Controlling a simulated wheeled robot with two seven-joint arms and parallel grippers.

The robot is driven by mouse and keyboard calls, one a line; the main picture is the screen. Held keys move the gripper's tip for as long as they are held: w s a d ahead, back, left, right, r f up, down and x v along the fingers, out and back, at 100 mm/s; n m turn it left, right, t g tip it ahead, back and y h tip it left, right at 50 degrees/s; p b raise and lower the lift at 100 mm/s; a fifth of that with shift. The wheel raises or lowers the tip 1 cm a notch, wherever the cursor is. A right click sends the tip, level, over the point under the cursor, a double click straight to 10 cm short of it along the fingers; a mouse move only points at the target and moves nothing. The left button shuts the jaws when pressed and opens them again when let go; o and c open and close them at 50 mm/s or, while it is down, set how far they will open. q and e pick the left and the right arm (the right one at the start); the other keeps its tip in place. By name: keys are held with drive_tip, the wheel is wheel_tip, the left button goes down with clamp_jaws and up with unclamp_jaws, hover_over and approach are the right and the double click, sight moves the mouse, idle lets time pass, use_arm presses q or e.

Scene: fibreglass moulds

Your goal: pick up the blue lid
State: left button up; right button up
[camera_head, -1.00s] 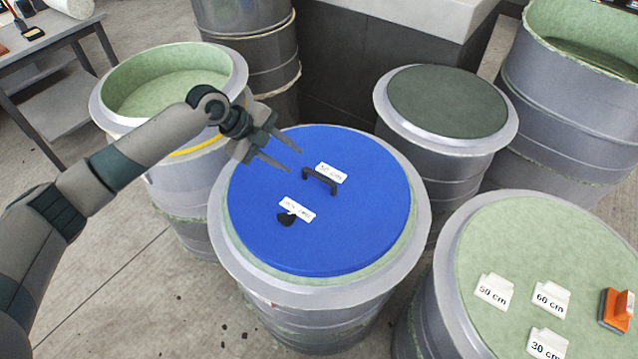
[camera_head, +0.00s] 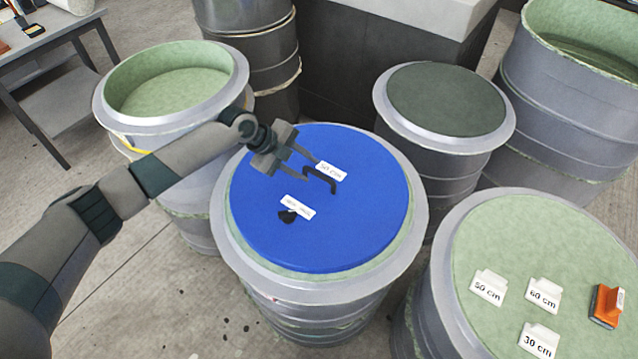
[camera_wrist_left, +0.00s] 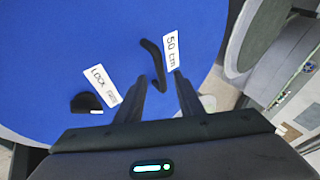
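The blue lid (camera_head: 340,235) lies flat on the middle mould. It has a black bar handle (camera_head: 321,181), a white "50 cm" label beside the handle, a second white label and a small black knob (camera_head: 287,216). My left gripper (camera_head: 305,171) is open just above the lid, its two fingers pointing at the handle. In the left wrist view the fingers (camera_wrist_left: 160,88) are apart, and the handle (camera_wrist_left: 155,65) shows just beyond their tips with nothing clearly held. My right gripper is not in view.
A round mould with a dark green top (camera_head: 447,100) stands behind right. An open mould (camera_head: 170,85) stands back left, beneath my arm's reach. The front right mould (camera_head: 500,235) carries labelled white cards (camera_head: 543,294) and an orange-handled tool (camera_head: 607,306).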

sight(317, 173)
use_arm(q)
drive_tip(key=p+x, duration=0.1)
drive_tip(key=x, duration=0.2)
drive_tip(key=shift+s+d+r+p, duration=0.15)
drive_tip(key=shift+p, duration=0.15)
drive_tip(key=shift+d+f, duration=0.35)
drive_tip(key=shift+f, duration=0.3)
clamp_jaws()
idle(0.4)
idle(0.5)
drive_tip(key=shift+w, duration=0.25)
